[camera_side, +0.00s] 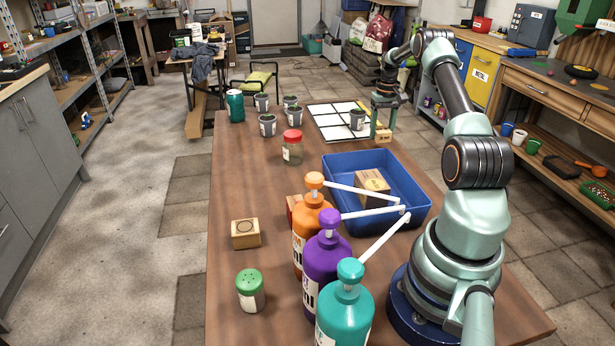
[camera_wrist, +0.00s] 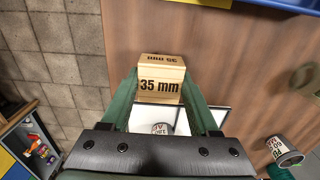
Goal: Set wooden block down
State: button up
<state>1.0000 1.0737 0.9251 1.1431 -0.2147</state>
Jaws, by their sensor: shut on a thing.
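The wooden block marked "35 mm" (camera_wrist: 161,85) sits between the two green fingers of my gripper (camera_wrist: 160,100) in the wrist view. My gripper is shut on it. In the side view the block (camera_side: 383,136) shows small below my gripper (camera_side: 382,118), near the right edge of the table by the white gridded board (camera_side: 328,126). I cannot tell whether its underside touches the table. A second wooden block (camera_side: 245,234) with a circle mark stands at the front left of the table. Another box-like wooden block (camera_side: 371,183) lies in the blue tray (camera_side: 412,200).
A grey pot (camera_side: 357,119) stands on the board, left of my gripper. Three pump bottles, orange (camera_side: 309,225), purple (camera_side: 325,265) and teal (camera_side: 345,312), stand at the front. A red-lidded jar (camera_side: 292,148) stands mid-table. Bare wood (camera_side: 245,180) lies on the left.

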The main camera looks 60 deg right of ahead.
aim_at(380, 142)
jog(key=shift+f, duration=2.1)
jog(key=shift+f, duration=0.2)
jog(key=o, duration=1.3)
jog(key=shift+o, duration=0.2)
jog(key=shift+r, duration=0.1)
